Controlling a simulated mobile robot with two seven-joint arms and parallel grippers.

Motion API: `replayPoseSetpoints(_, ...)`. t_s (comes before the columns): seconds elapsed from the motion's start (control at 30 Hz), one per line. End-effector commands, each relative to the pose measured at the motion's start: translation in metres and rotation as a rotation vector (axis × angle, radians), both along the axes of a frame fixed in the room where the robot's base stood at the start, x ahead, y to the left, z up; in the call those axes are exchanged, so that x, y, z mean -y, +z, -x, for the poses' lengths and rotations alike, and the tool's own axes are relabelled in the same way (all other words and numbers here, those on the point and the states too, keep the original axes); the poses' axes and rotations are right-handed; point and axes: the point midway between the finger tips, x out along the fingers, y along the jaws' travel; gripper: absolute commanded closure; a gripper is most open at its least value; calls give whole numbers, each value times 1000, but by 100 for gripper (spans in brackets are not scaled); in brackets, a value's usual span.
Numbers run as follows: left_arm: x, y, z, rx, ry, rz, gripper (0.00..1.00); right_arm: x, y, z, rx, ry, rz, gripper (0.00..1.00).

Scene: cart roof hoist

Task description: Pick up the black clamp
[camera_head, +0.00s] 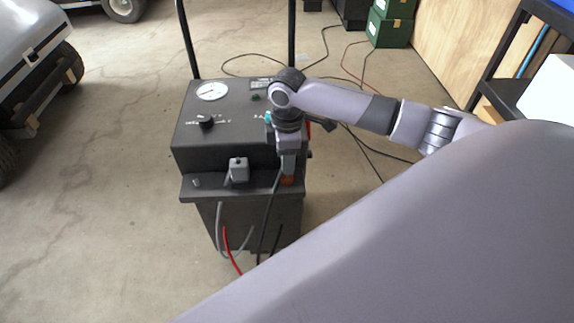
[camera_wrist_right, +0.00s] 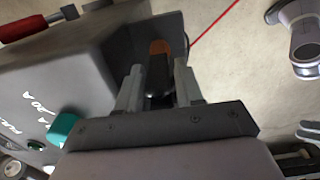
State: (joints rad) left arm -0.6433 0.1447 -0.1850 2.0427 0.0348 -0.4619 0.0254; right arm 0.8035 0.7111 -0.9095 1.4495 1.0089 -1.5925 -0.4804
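The black clamp (camera_wrist_right: 159,75), with an orange-brown end, lies on the front ledge of the dark charger cart. In the head view only its orange part (camera_head: 287,181) shows, below my right gripper (camera_head: 288,165). My right gripper points down at the ledge from above. In the right wrist view its two fingers (camera_wrist_right: 158,88) stand apart, one on each side of the clamp, with narrow gaps seeming to show beside it. The gripper body hides the clamp's near end. My left gripper is in neither view.
The charger cart (camera_head: 225,158) has a gauge, knobs and an upright handle. A small grey block (camera_head: 238,170) sits on the ledge left of the gripper. A red-handled part (camera_wrist_right: 23,27) is at the cart's side. Cables hang at the front and cross the floor.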

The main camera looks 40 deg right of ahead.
Motion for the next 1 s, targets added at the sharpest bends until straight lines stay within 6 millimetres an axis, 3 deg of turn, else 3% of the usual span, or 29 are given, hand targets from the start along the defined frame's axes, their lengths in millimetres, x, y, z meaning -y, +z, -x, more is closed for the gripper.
replayPoseSetpoints(0.3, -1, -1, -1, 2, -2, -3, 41, 0, -6, 0, 1, 1, 0, 64)
replayPoseSetpoints(0.4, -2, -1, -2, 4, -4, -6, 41, 0, -6, 0, 1, 0, 0, 96)
replayPoseSetpoints(0.43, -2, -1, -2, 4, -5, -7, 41, 0, -6, 0, 1, 1, 0, 100)
replayPoseSetpoints(0.77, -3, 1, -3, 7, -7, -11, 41, 0, -2, -1, 3, 0, -2, 100)
replayPoseSetpoints(0.87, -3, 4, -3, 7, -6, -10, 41, 0, 10, -1, 4, 0, -1, 100)
replayPoseSetpoints(1.0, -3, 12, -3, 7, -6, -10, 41, 0, 41, -2, 7, 0, -3, 100)
